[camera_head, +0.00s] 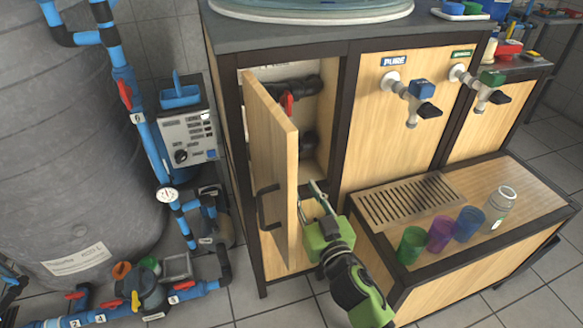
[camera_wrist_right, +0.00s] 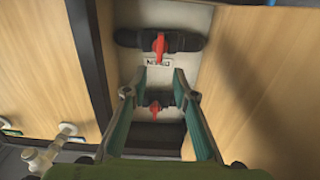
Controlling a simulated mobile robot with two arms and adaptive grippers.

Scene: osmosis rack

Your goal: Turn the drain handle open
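The cabinet's left compartment (camera_head: 330,80) stands open and holds dark pipes with red handles. One red handle (camera_head: 286,102) shows in the head view on the upper pipe. The wrist view looks upside down and shows two red handles: one (camera_wrist_right: 160,45) on a thick black pipe beside a small label (camera_wrist_right: 158,63) that seems to read DRAIN, and a smaller one (camera_wrist_right: 155,107) seen between my fingers. My right gripper (camera_head: 312,190) is open and empty; in the wrist view its fingertips (camera_wrist_right: 160,80) are apart and appear short of the labelled handle. My left gripper is out of view.
The open wooden door (camera_head: 275,150) stands close left of my right gripper. A bench with a drain grate (camera_head: 408,198) and several cups is to the right. Taps (camera_head: 420,95) stick out from the front panels. A large grey tank and blue pipes (camera_head: 150,135) stand at left.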

